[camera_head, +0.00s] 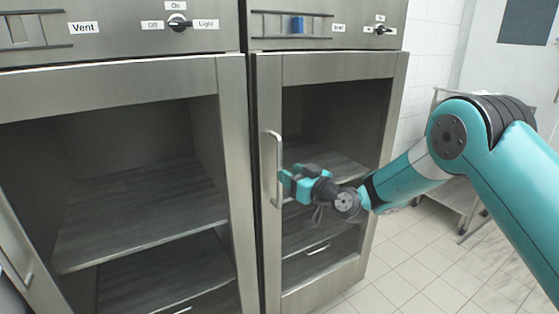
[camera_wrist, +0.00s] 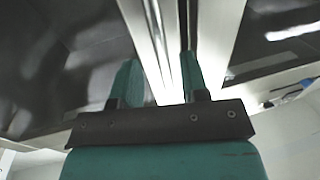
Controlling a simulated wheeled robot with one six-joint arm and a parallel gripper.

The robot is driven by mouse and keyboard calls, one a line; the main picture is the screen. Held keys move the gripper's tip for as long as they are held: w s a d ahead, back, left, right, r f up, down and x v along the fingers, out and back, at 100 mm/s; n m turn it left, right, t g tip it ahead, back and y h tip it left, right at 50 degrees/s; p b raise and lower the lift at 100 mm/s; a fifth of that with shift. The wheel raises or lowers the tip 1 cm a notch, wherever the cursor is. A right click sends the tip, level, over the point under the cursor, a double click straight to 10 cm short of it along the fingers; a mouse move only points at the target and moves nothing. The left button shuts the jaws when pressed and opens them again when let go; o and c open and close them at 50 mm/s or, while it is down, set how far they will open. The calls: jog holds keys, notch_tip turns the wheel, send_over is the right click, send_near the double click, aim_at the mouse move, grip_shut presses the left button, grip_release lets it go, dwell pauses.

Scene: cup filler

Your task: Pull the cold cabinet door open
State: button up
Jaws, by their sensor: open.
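The right cabinet has a steel-framed door (camera_head: 264,240) with a dark see-through panel and shelves behind it. The door looks shut. No label shows which cabinet is the cold one. A vertical metal bar handle (camera_head: 268,165) is on the left side of this door. My gripper (camera_head: 284,182) is at the lower part of the handle, with its teal fingers open. In the wrist view, the two fingers of my gripper (camera_wrist: 160,82) are apart, with bright vertical metal strips between and beyond them. I cannot tell whether the fingers touch the handle.
A left cabinet (camera_head: 232,180) with shelves stands beside the right one, with its own bar handle (camera_head: 14,262) at lower left. Panels above carry knobs (camera_head: 178,22) and a blue slider (camera_head: 297,25). A metal cart (camera_head: 455,200) stands behind my arm. Tiled floor (camera_head: 410,265) is clear at right.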

jog(key=shift+p+x, duration=0.5)
jog(key=shift+x, duration=2.1)
grip_shut()
